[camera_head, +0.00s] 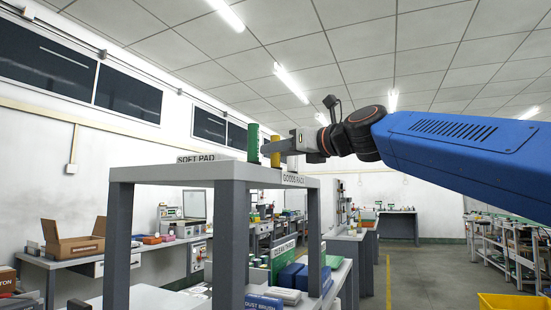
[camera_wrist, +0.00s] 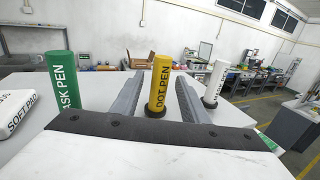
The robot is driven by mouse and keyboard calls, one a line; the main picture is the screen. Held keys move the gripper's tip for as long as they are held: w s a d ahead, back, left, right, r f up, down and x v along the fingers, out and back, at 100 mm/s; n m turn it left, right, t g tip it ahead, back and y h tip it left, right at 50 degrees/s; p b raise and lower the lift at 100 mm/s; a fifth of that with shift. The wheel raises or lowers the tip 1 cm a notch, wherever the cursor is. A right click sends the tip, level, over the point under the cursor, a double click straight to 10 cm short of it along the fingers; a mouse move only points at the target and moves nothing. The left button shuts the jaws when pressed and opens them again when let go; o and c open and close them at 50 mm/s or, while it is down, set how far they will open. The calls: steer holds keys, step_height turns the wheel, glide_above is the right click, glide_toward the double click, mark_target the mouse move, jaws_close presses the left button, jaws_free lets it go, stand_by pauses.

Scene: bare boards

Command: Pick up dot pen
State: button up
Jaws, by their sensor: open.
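The dot pen (camera_wrist: 159,83) is a yellow upright cylinder with a dark base, lettered DOT PEN, standing on the grey shelf top. It also shows in the head view (camera_head: 275,154), at the tip of my gripper. My gripper (camera_wrist: 157,82) is open, with one finger on each side of the dot pen. Gaps show between the pen and both fingers in the wrist view. In the head view my gripper (camera_head: 276,148) reaches in level from the right, and part of the pen is hidden by it.
A green mask pen (camera_wrist: 64,80) stands left of my gripper, and a white pen (camera_wrist: 215,82) stands close to the right finger. A white soft pad (camera_wrist: 14,110) lies at the far left. The rack (camera_head: 232,175) carries a GOODS RACK label; boxes sit on its lower level.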

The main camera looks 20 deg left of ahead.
steer(key=shift+x, duration=2.65)
steer(key=shift+f, duration=0.1)
steer(key=shift+c, duration=0.3)
jaws_close()
